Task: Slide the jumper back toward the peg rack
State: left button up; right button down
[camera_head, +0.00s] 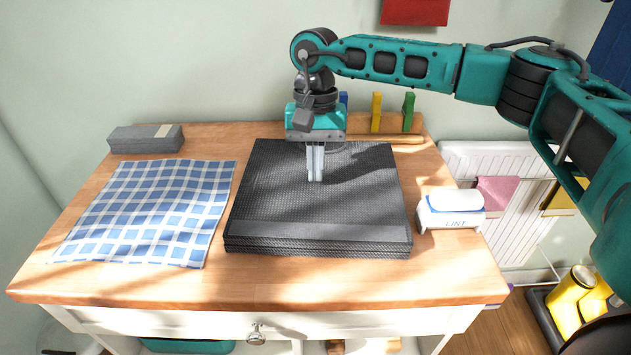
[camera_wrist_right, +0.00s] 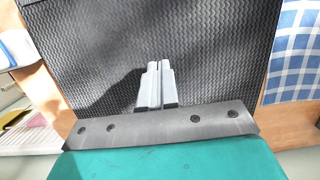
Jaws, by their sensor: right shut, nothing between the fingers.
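The jumper (camera_head: 270,203) is a dark grey, ribbed knit, folded flat in a thick stack on the middle of the wooden table. It also fills most of the right wrist view (camera_wrist_right: 215,50). The peg rack (camera_head: 388,124) stands behind it at the back of the table, with upright blue, yellow and green pegs; my right arm partly covers it. My right gripper (camera_head: 315,178) points down over the back half of the jumper, its fingers shut together and empty. The fingertips look at or just above the knit; I cannot tell if they touch. My left gripper is not in view.
A blue checked cloth (camera_head: 150,212) lies flat left of the jumper. A grey box (camera_head: 146,139) sits at the back left. A white lint holder (camera_head: 451,212) stands close to the jumper's right. Bare wood (camera_head: 250,285) runs along the front edge.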

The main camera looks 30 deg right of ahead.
aim_at(317, 200)
jog(key=s, duration=0.1)
jog(key=s+a, duration=0.1)
jog(key=s, duration=0.1)
jog(key=shift+s+a, duration=0.2)
jog(key=shift+a, duration=0.1)
jog(key=shift+f, duration=0.75)
jog(key=shift+s+f, duration=0.1)
jog(key=shift+f, duration=0.05)
